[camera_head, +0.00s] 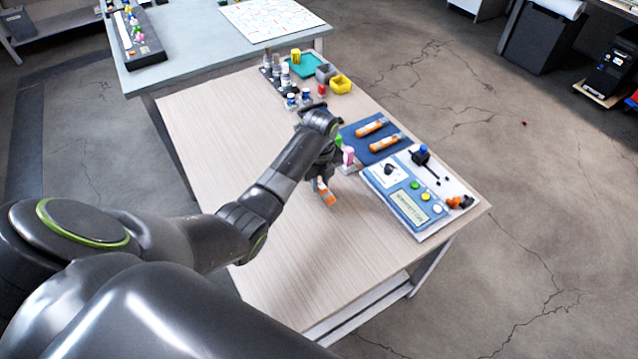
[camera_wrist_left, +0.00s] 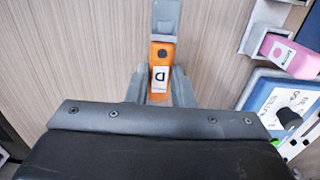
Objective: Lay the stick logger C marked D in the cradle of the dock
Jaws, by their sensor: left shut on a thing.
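My left gripper (camera_head: 322,182) is shut on an orange stick logger (camera_head: 326,193), holding it over the bare wood of the table. In the left wrist view the logger (camera_wrist_left: 163,53) stands between the fingers (camera_wrist_left: 160,90). Its white label reads D, and a grey piece is at its far end. A pale grey holder (camera_wrist_left: 262,22) with a pink stick (camera_wrist_left: 285,55) is to its right, apart from it. The pink stick (camera_head: 348,156) also shows beside my wrist in the head view. I cannot tell for certain which piece is the dock's cradle. My right gripper is out of view.
Two more orange sticks (camera_head: 371,127) lie on a blue mat (camera_head: 352,137). A blue and white panel (camera_head: 408,207) with buttons and a knob is at the right. Small bottles and a yellow bin (camera_head: 341,84) stand at the back. The table's left and front are clear.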

